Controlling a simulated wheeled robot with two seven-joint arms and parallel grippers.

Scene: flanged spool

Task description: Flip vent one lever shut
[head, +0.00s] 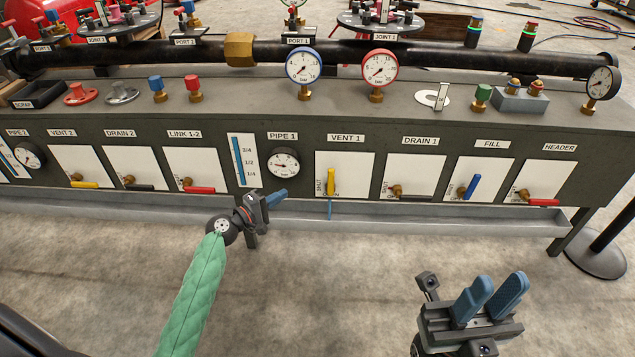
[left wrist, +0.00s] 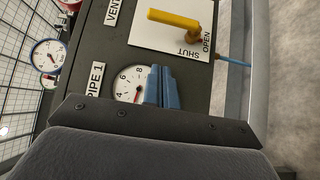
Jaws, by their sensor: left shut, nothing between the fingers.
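The vent one lever is a yellow handle (head: 331,182) on a white plate under the VENT 1 label. It stands upright, pointing up from its brass pivot, near the SHUT and OPEN marks. In the left wrist view the yellow lever (left wrist: 172,19) lies near the top edge. My left gripper (head: 277,197) is shut and empty, in front of the panel below the PIPE 1 gauge, left of the lever and apart from it. Its blue fingertips show together in the left wrist view (left wrist: 162,88). My right gripper (head: 492,296) is open and empty, well in front of the panel at lower right.
The PIPE 1 gauge (head: 284,163) is left of VENT 1. The DRAIN 1 lever (head: 413,195) and blue FILL lever (head: 472,187) are to its right. A thin blue tube hangs below the yellow lever. A grey trough (head: 400,218) runs along the panel's foot.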

